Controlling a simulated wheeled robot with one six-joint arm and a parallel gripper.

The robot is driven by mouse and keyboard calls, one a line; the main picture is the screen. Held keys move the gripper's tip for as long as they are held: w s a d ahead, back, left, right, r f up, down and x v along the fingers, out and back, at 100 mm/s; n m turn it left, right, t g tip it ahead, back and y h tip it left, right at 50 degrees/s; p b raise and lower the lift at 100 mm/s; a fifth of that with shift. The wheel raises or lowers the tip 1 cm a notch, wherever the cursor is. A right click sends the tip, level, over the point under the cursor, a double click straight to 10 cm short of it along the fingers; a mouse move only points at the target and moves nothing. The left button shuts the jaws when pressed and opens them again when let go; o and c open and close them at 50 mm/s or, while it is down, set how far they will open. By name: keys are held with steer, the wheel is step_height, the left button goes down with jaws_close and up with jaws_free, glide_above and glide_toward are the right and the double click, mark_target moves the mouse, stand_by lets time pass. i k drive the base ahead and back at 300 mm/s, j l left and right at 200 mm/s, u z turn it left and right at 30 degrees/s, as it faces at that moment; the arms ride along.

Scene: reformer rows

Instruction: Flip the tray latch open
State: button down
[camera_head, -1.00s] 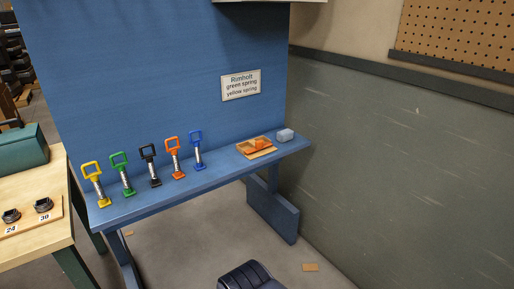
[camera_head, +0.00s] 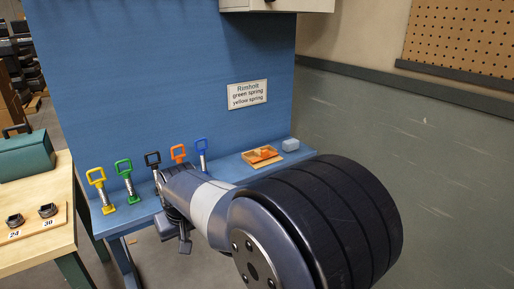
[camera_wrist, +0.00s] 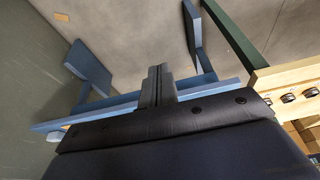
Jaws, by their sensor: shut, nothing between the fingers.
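A small wooden tray (camera_head: 248,160) with orange parts (camera_head: 263,153) lies on the blue bench, toward its right end. The latch is too small to make out. My gripper (camera_head: 185,246) hangs in front of the bench's front edge, left of the tray and apart from it. Its fingers also show in the wrist view (camera_wrist: 156,82), shut with nothing between them. The tray does not show in the wrist view.
Spring-like tools with yellow (camera_head: 97,178), green, black, orange and blue handles stand left of the tray; my arm partly covers some. A grey block (camera_head: 290,144) sits right of the tray. A sign (camera_head: 247,94) reads "Rimholt green spring yellow spring".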

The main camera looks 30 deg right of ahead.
mark_target(265, 153)
steer(key=i+l, duration=0.2)
steer(key=l, duration=0.2)
steer(key=i+l, duration=0.2)
steer(key=l, duration=0.15)
steer(key=i+l, duration=0.15)
steer(key=l, duration=0.25)
steer(key=i+l, duration=0.2)
steer(key=l, duration=0.15)
steer(key=i+l, duration=0.2)
steer(key=l, duration=0.2)
steer(key=i+l, duration=0.2)
steer(key=l, duration=0.15)
steer(key=i+l, duration=0.2)
steer(key=l, duration=0.2)
